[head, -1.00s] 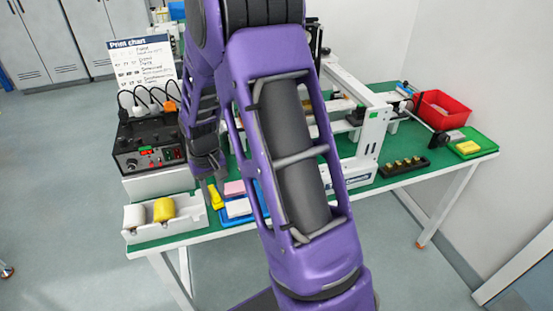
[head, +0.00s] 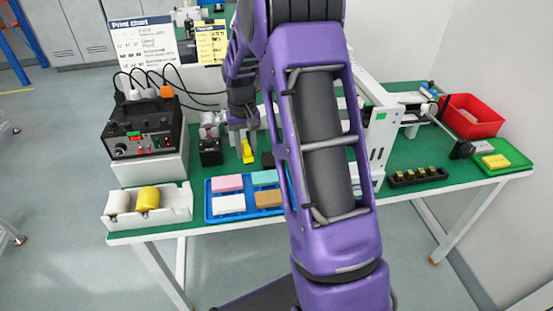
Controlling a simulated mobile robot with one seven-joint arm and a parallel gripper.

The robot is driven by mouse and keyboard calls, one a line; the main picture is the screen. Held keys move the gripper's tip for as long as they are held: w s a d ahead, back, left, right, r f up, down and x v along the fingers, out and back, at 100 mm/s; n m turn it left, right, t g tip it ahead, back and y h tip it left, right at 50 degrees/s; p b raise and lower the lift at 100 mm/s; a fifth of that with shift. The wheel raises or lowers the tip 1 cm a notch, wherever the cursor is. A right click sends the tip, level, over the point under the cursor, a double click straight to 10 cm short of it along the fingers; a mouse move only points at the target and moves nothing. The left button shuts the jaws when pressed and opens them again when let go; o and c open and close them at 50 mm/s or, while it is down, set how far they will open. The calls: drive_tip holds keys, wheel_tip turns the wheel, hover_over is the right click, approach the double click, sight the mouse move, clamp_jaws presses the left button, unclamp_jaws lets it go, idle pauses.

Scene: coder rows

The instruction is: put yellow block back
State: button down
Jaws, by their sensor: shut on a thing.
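The yellow block (head: 247,152) is held upright between the fingers of my gripper (head: 244,130). My gripper is shut on it and points down, above the green table behind the blue tray. The blue tray (head: 209,213) holds a pink block (head: 227,183), a white block (head: 229,204), a teal block (head: 265,178) and a brown block (head: 268,198). The right part of the tray is hidden behind my arm. A second yellow block (head: 495,161) lies in a green tray (head: 515,155) at the far right.
A white holder (head: 178,213) with white and yellow rolls stands left of the blue tray. Behind it is a black control box (head: 143,130) with cables. A small black device (head: 210,152) stands left of my gripper. A red bin (head: 472,114) is at the right.

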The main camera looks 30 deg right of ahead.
drive_tip(key=r+m+b, duration=0.1)
drive_tip(key=r+b, duration=0.1)
drive_tip(key=b, duration=0.1)
hover_over(270, 158)
wheel_tip(270, 158, down, 10)
drive_tip(key=shift+b, duration=0.4)
drive_tip(key=shift+f, duration=0.1)
drive_tip(key=c, duration=0.6)
unclamp_jaws()
wheel_tip(270, 158, up, 12)
drive_tip(key=shift+r+p, duration=0.1)
drive_tip(key=shift+p, duration=0.7)
